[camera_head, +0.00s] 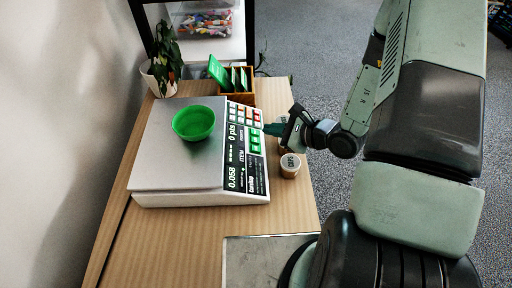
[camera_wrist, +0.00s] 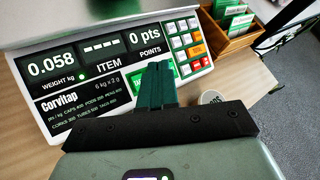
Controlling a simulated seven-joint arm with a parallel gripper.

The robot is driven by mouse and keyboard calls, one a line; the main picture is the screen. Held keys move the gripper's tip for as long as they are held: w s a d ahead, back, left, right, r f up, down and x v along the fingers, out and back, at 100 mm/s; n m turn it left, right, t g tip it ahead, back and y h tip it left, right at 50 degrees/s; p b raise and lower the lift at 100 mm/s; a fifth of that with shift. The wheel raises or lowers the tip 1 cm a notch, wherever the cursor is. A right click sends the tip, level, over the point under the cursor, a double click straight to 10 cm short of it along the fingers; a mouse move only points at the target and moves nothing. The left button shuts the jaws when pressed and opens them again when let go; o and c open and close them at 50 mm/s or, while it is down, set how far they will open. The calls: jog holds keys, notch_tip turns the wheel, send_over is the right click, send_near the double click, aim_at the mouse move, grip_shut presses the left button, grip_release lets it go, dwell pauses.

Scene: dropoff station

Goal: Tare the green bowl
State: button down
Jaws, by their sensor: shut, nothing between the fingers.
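The green bowl (camera_head: 194,123) sits upright and looks empty on the metal pan of the scale (camera_head: 160,165). The scale's display (camera_wrist: 52,65) reads 0.058 under weight and 0 pts under points, with dashes under item. The keypad (camera_wrist: 184,43) has white, red and orange keys, and green keys (camera_head: 255,142) beside them. My gripper (camera_head: 270,129) is shut and empty, its fingertips at the panel by the green keys. In the wrist view the closed fingers (camera_wrist: 156,72) cover part of the green keys; I cannot tell whether they touch one.
A wooden box (camera_head: 238,98) with green cards and a potted plant (camera_head: 163,70) stand behind the scale. The table's front part is clear.

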jog(key=shift+a+f, duration=0.4)
jog(key=shift+f, duration=0.45)
jog(key=shift+a+f, duration=0.35)
jog(key=shift+f, duration=0.55)
jog(key=shift+a+f, duration=0.4)
jog(key=shift+f, duration=0.45)
jog(key=shift+f, duration=0.15)
jog(key=shift+a+f, duration=0.15)
jog(key=shift+f, duration=0.05)
jog(key=shift+a+f, duration=0.15)
jog(key=shift+f, duration=0.2)
dwell(0.5)
dwell(0.4)
jog(key=shift+d+r, duration=0.35)
jog(key=shift+r, duration=0.35)
jog(key=shift+r, duration=0.1)
jog(key=shift+d+r, duration=0.35)
jog(key=shift+r, duration=0.4)
jog(key=shift+d+r, duration=0.3)
jog(key=shift+r, duration=0.4)
jog(key=shift+d+r, duration=0.35)
jog(key=shift+r, duration=0.4)
